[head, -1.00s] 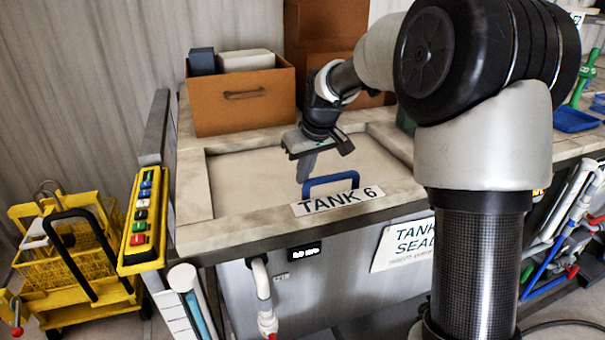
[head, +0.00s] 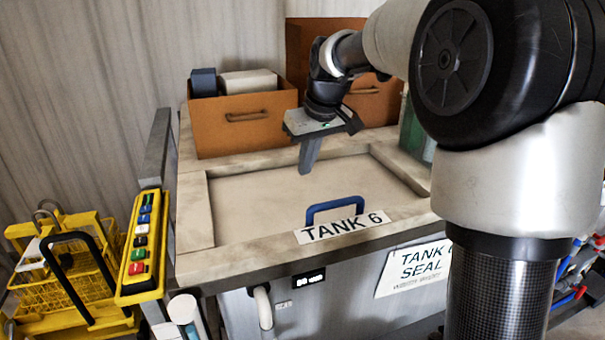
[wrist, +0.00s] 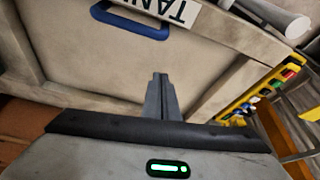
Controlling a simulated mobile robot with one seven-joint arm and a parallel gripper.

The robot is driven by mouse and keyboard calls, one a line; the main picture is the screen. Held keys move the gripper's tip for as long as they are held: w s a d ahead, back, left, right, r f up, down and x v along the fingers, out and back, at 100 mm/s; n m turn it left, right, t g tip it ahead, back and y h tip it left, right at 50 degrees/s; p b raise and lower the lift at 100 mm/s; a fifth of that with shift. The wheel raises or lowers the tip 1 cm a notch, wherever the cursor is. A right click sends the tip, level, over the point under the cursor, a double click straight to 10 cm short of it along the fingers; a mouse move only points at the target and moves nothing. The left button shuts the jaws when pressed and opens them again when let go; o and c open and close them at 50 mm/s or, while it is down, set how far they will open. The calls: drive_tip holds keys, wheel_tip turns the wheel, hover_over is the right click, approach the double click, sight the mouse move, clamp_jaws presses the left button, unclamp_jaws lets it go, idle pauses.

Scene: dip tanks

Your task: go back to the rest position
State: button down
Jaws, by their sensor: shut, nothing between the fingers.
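My gripper (head: 308,160) is shut and empty, its fingers together and pointing down above the closed lid of tank 6 (head: 270,192). In the wrist view the shut fingers (wrist: 161,95) stand out over the pale lid (wrist: 120,70). The blue lid handle (head: 335,206) is nearer the front edge, apart from the fingers. It also shows at the top of the wrist view (wrist: 130,22). A white "TANK 6" label (head: 343,228) lies in front of the handle.
Brown boxes (head: 245,122) stand behind the lid, close to my gripper. A yellow button panel (head: 142,245) is mounted at the left of the tank, with a yellow basket cart (head: 70,270) beyond. A green thing (head: 415,135) stands at the back right.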

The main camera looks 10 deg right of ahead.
drive_tip(key=s+d+r+m+t+p, duration=0.1)
drive_tip(key=s+d+r+m+p, duration=0.1)
drive_tip(key=s, duration=1.3)
drive_tip(key=s+d+r+m+h+p, duration=0.1)
drive_tip(key=s+r+m+p, duration=0.1)
drive_tip(key=s, duration=1.3)
drive_tip(key=shift+s+d+t+h, duration=0.3)
drive_tip(key=shift+s+d+t, duration=0.05)
drive_tip(key=shift+t, duration=0.05)
